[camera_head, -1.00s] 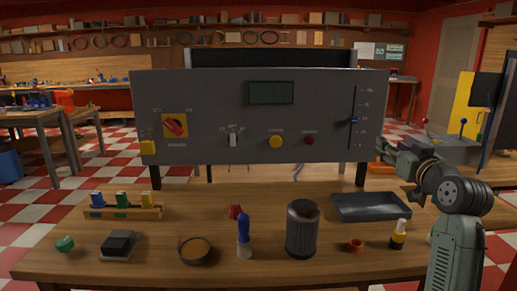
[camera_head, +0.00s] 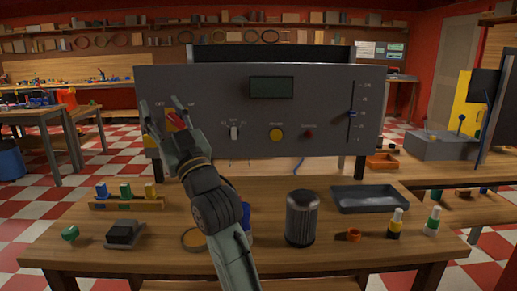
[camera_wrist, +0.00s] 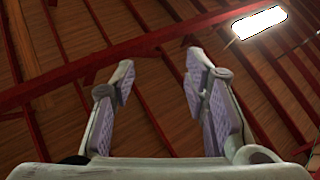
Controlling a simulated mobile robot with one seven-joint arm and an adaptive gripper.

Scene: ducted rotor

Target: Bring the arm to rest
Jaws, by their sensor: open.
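My gripper (camera_head: 161,108) is raised above the left part of the workbench (camera_head: 290,262), in front of the left side of the grey control panel (camera_head: 320,130) in the head view. Its two fingers point upward and are spread apart with nothing between them. In the wrist view my gripper (camera_wrist: 158,80) is open and empty, with the wooden ceiling and red beams behind it. My arm hides part of the panel's left controls, including some of the red rotary switch (camera_head: 174,120). It also hides most of a blue-handled item (camera_head: 246,215) on the bench.
The bench's front edge is mostly clear.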

